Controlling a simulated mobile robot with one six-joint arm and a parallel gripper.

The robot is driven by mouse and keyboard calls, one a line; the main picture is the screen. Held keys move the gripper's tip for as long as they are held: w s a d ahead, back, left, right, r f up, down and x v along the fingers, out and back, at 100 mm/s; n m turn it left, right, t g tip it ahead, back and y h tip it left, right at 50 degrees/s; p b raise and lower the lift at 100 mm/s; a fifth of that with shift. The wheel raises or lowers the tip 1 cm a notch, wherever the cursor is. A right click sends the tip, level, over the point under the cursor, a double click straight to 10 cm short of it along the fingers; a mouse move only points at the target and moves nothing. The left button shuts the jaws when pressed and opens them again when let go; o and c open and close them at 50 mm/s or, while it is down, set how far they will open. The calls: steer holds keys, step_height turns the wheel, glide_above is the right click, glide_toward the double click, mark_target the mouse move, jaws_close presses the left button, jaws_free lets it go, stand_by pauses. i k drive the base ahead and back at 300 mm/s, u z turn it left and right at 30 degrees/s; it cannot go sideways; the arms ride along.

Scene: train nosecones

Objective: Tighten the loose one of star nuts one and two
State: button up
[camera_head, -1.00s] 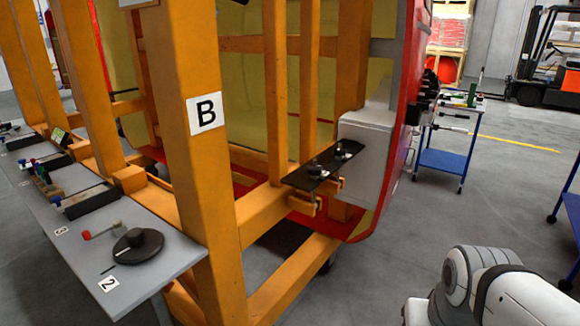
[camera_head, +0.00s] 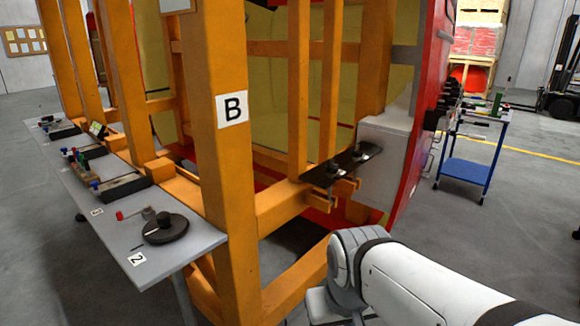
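Two small dark knobs, which look like the star nuts, stand on a black plate (camera_head: 345,168) fixed to the orange frame beside a grey box. One knob (camera_head: 333,166) is at the nearer left part of the plate, the other (camera_head: 358,153) farther right. They are too small to tell which is loose, and no number labels show by them. My white arm reaches in from the lower right, its visible end below and in front of the plate, apart from it. My gripper is not in view.
An orange frame with a post marked B (camera_head: 226,150) stands left of the plate. A grey table (camera_head: 110,225) at left holds a round black knob (camera_head: 165,228) by a label 2. A blue trolley (camera_head: 470,165) stands at right.

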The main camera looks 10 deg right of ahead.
mark_target(331, 170)
steer(key=z, duration=0.05)
steer(key=i, duration=1)
steer(key=u, duration=0.05)
